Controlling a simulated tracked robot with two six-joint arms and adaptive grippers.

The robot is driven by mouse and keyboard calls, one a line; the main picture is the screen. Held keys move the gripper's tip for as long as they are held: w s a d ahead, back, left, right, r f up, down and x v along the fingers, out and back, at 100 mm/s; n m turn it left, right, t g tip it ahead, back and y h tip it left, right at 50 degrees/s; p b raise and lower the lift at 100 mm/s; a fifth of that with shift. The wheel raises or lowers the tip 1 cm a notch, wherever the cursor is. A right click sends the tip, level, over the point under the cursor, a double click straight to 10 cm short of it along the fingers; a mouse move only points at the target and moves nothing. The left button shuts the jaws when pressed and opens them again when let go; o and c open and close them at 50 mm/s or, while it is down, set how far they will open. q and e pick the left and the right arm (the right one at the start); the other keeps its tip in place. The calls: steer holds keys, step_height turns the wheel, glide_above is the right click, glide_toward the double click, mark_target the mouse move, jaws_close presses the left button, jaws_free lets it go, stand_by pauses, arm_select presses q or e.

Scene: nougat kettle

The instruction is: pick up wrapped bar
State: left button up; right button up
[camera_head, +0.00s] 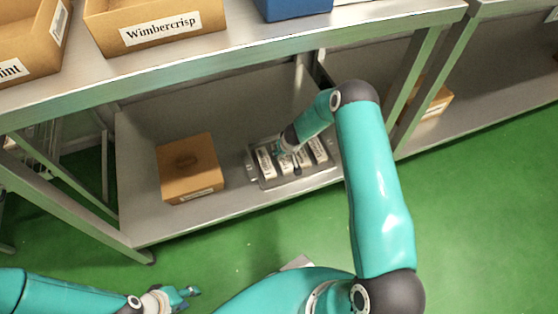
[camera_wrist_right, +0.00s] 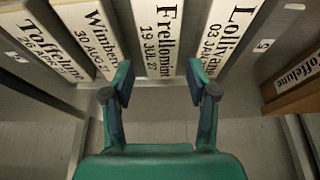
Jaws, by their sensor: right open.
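Several pale wrapped bars with black print stand side by side in a metal tray (camera_head: 268,184) on the lower shelf. A "Toffelune" bar (camera_wrist_right: 42,45) is at the far left. My right gripper (camera_wrist_right: 160,82) is open and empty, its fingertips either side of the near end of the "Frello..." bar. My left gripper (camera_head: 187,297) is low over the green floor, open and empty.
A closed cardboard box (camera_head: 188,168) stands left of the tray on the lower shelf (camera_head: 140,215). The upper shelf (camera_head: 230,50) overhangs, carrying a "Wimbercrisp" box (camera_head: 155,20) and a blue bin (camera_head: 293,8). A shelf post is to the right.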

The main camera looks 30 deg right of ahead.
mark_target(283, 158)
steer(key=b+x, duration=0.2)
steer(key=x, duration=0.2)
steer(key=shift+s+a+f, duration=0.1)
steer(key=shift+s+f, duration=0.05)
steer(key=shift+f, duration=0.05)
steer(key=shift+w+f, duration=0.25)
steer(key=shift+f, duration=0.2)
steer(key=c, duration=1)
step_height(283, 158, up, 10)
steer(key=p, duration=0.5)
steer(key=shift+r+p, duration=0.1)
steer(key=shift+p, duration=0.2)
